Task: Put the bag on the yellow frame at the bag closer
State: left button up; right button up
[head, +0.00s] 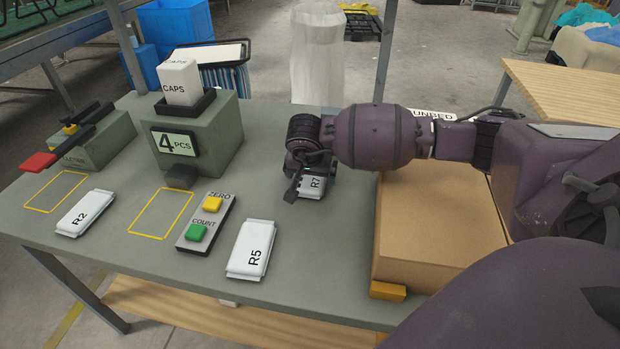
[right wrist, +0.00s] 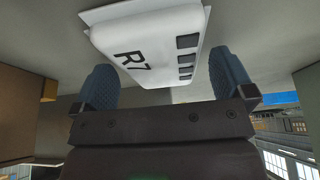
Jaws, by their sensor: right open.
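The bag closer (head: 97,148) stands at the table's left with a red-tipped lever (head: 38,161). A yellow frame (head: 42,211) is marked on the table in front of it, with nothing inside. White bag R7 (head: 317,188) lies at the table's middle right, partly hidden by my right gripper (head: 308,180). In the right wrist view, the open blue fingers (right wrist: 162,82) stand either side of bag R7 (right wrist: 155,50); I see no clear contact. White bags R2 (head: 86,213) and R5 (head: 251,250) lie apart on the table. My left gripper is out of view.
A counting scale (head: 205,130) reading 4 PCS holds a white CAPS box (head: 180,83). A second yellow frame (head: 145,229) is empty, beside a ZERO/COUNT button panel (head: 206,222). A cardboard box (head: 420,235) stands at the right, under my right arm.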

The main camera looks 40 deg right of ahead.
jog(key=shift+c, duration=0.3)
jog(key=c, duration=0.9)
jog(key=shift+c, duration=0.2)
pick_arm(q)
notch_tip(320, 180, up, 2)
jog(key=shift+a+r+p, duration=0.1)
jog(key=shift+p, duration=1.1)
pick_arm(e)
notch_tip(320, 180, up, 20)
jog(key=shift+w, duration=0.1)
